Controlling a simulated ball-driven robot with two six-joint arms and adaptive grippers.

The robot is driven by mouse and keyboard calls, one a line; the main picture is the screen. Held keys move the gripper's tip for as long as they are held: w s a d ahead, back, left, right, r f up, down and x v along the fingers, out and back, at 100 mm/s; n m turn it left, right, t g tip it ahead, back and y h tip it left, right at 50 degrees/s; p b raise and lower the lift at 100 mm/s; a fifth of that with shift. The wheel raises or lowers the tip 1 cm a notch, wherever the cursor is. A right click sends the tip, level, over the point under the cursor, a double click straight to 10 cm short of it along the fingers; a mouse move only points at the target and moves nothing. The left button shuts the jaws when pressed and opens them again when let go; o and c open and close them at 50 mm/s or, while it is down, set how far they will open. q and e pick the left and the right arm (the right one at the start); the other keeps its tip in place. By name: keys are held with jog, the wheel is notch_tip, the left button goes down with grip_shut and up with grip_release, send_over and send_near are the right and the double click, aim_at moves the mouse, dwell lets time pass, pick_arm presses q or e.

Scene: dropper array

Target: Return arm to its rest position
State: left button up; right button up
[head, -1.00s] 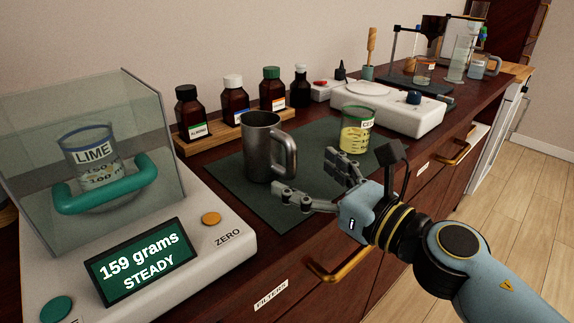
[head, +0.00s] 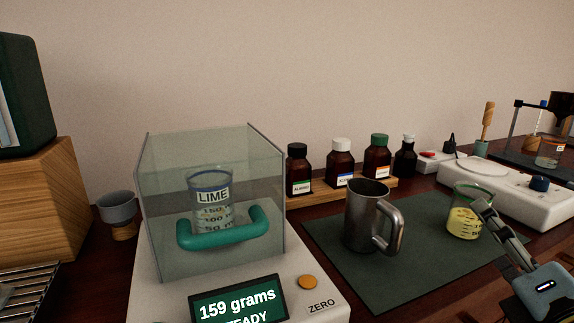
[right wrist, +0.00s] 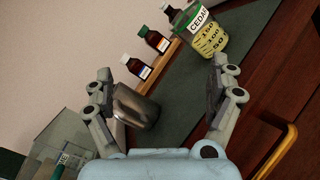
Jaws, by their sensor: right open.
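My right gripper (head: 503,238) is at the right edge of the head view, in front of a beaker of yellow liquid (head: 464,222). In the right wrist view the same gripper (right wrist: 165,92) has its fingers wide apart with nothing held between them. The steel mug (head: 366,215) stands upright on the dark green mat (head: 350,268), to the left of the gripper in the head view. The yellow beaker, labelled CEDAR, also shows in the right wrist view (right wrist: 207,42), beyond the fingers. My left gripper is not in view.
A balance (head: 165,292) reads 159 grams; a LIME beaker (head: 211,205) stands inside its clear shield. Several brown bottles (head: 340,165) stand on a wooden rack behind the mat. A hot plate (head: 520,190) is at the right. A small grey cup (head: 117,210) is left of the balance.

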jog(key=s+d+f+m+g+h, duration=0.3)
jog(key=s+d+f+m+g, duration=0.4)
jog(key=m, duration=0.9)
jog(key=s+a+f+m+g+y, duration=0.2)
jog(key=s+a+f+m+g, duration=0.2)
jog(key=s+a, duration=0.15)
jog(key=s+a+f+m+g+y, duration=0.3)
jog(key=s+a+f+m+g, duration=0.1)
jog(key=s, duration=0.3)
notch_tip(320, 180, down, 24)
jog(key=s+d+g, duration=0.1)
jog(key=s+d, duration=0.1)
jog(key=s, duration=0.1)
jog(key=s+d+f+g, duration=0.1)
jog(key=s+f, duration=1.5)
jog(key=s, duration=0.1)
jog(key=shift+s+d+f+g, duration=0.25)
jog(key=shift+s+g, duration=0.05)
jog(key=shift+s, duration=0.1)
